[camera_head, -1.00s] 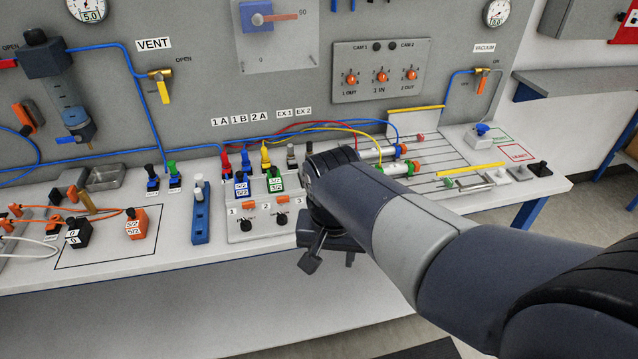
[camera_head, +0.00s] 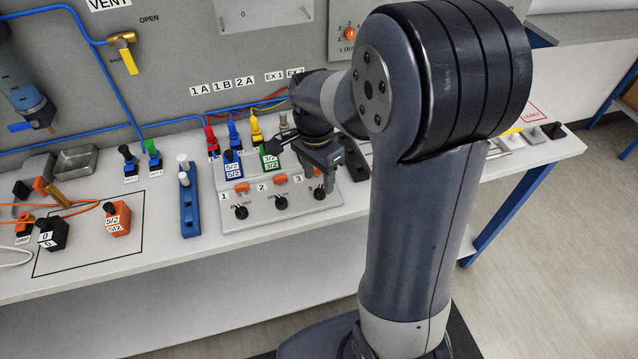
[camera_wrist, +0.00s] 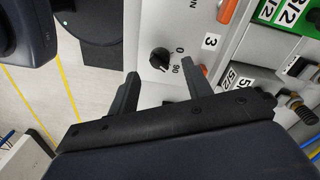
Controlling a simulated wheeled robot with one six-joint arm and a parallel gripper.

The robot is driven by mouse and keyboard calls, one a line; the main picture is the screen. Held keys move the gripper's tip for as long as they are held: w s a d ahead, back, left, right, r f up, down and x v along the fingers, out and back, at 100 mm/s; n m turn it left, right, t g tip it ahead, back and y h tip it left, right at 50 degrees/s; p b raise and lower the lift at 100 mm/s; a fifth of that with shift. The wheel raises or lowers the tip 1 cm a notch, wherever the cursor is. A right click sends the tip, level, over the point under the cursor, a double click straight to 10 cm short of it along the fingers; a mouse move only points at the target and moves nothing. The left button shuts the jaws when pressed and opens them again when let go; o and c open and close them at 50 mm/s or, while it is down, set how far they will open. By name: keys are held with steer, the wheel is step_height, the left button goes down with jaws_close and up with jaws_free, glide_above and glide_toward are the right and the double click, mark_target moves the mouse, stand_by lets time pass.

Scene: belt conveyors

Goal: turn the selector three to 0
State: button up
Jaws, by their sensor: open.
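Selector three is a black round knob (camera_head: 319,193) at the right end of the sloped grey panel's lower row. In the wrist view the knob (camera_wrist: 160,60) sits on a white face beside the printed marks "0" and "90", with the label "3" (camera_wrist: 211,41) near it. Its exact pointing direction is hard to tell. My gripper (camera_wrist: 160,77) is open and empty. In the wrist view the knob appears just beyond the gap between its two fingertips, with no contact visible. In the head view my gripper (camera_head: 318,168) hangs just above and behind the knob.
Two similar knobs, selector one (camera_head: 241,212) and selector two (camera_head: 281,203), stand to the left. Orange buttons (camera_head: 242,188) line the panel above them. Coloured plugs (camera_head: 257,130) with hoses stand behind. The bench front (camera_head: 205,262) is clear.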

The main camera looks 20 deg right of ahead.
mark_target(319, 189)
steer(key=shift+s+f, duration=0.1)
steer(key=shift+f, duration=1.65)
steer(key=c, duration=1)
steer(key=shift+n, duration=0.4)
steer(key=n, duration=0.5)
steer(key=shift+n, duration=0.3)
steer(key=n, duration=0.5)
steer(key=shift+t, duration=0.4)
steer(key=shift+n, duration=0.4)
